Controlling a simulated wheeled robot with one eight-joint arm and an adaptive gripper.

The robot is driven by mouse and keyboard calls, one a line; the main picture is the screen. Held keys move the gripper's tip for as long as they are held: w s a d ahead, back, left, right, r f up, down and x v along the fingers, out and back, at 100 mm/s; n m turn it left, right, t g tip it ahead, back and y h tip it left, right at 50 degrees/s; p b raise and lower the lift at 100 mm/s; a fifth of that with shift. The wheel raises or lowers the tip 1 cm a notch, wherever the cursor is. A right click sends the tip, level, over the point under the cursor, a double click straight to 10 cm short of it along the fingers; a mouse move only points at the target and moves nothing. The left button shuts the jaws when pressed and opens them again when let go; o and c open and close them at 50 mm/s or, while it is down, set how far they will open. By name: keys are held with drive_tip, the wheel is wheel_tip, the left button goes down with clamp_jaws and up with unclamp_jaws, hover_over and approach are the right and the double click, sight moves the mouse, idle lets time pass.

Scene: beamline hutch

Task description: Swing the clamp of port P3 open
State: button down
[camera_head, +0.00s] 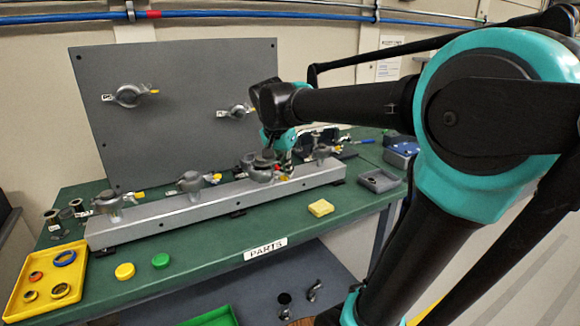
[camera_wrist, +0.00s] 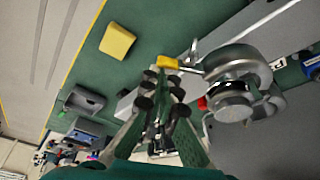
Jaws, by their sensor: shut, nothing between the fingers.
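A grey rail (camera_head: 222,201) on the green bench carries several ports with grey clamps. My gripper (camera_wrist: 165,88) is shut and empty, its fingers pointing to the lever side of one clamp (camera_wrist: 240,70). That clamp's yellow lever tip (camera_wrist: 168,63) is just beyond my fingertips; I cannot tell whether they touch. A red piece (camera_wrist: 202,103) shows on its near side. In the head view this appears to be the third clamp from the left (camera_head: 260,165), partly behind my gripper. Its label is only partly visible, so I cannot confirm P3.
A grey upright panel (camera_head: 200,100) with two more clamps stands behind the rail. A yellow tray (camera_head: 18,303) with rings, yellow and green caps, and a yellow block (camera_head: 321,208) lie in front. A grey holder (camera_head: 378,181) and blue box (camera_head: 402,154) are at right.

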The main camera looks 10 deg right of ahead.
drive_tip(key=shift+s+a, duration=0.6)
idle(0.3)
